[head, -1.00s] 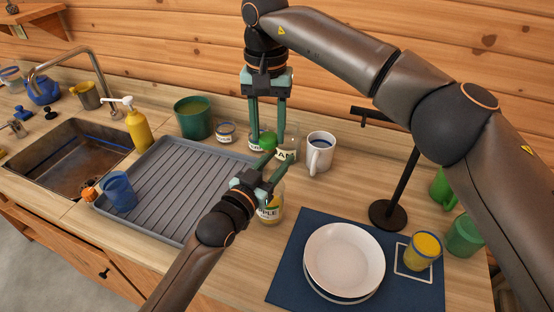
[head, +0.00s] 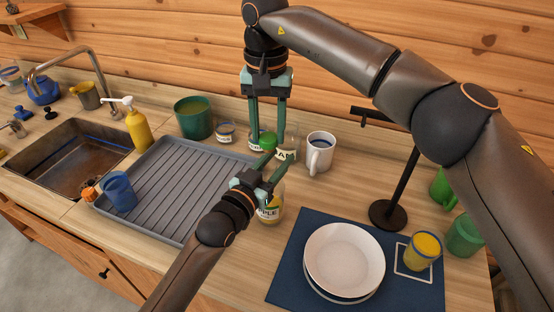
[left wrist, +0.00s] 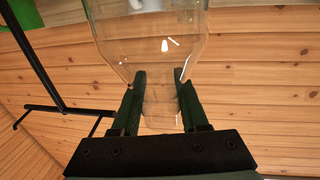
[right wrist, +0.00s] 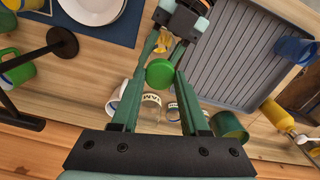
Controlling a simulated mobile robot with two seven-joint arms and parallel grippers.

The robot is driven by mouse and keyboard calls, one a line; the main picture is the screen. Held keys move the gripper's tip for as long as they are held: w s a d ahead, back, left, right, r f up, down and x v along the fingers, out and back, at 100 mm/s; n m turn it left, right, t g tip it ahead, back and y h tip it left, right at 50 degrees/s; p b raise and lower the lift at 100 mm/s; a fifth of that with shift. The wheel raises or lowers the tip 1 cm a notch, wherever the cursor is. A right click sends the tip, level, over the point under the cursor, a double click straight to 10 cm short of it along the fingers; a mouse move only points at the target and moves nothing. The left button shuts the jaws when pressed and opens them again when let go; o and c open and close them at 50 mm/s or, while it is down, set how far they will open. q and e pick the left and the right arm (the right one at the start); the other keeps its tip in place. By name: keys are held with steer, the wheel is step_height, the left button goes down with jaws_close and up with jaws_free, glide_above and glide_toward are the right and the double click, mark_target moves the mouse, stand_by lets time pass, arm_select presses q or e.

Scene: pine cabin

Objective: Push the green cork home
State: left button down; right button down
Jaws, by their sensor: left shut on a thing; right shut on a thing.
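The green cork (head: 267,139) is between my right gripper's (head: 267,142) fingertips, which are shut on it. It also shows as a round green top in the right wrist view (right wrist: 160,72). My left gripper (head: 268,177) is shut on the narrow neck of a clear glass bottle (left wrist: 150,45), just below and in front of the cork. In the head view the bottle (head: 270,213) stands on the counter, with a label reading "PPLE" partly showing. My left gripper's fingers hide the bottle's mouth, so I cannot tell how deep the cork sits.
Jars labelled "JAM" (head: 288,154) and a white mug (head: 320,152) stand close behind. A grey drain tray (head: 190,190) with a blue cup (head: 119,191) lies left. A black stand (head: 388,214), a blue mat (head: 290,275) and plates (head: 344,258) are at right.

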mark_target(268, 150)
steer(key=shift+f, duration=0.1)
stand_by(0.6)
steer(key=shift+f, duration=1.55)
steer(key=shift+f, duration=0.25)
steer(key=shift+f, duration=0.85)
steer(key=shift+c, duration=1.6)
jaws_free()
steer(key=shift+r, duration=0.15)
step_height(268, 150, up, 12)
steer(key=shift+f, duration=0.1)
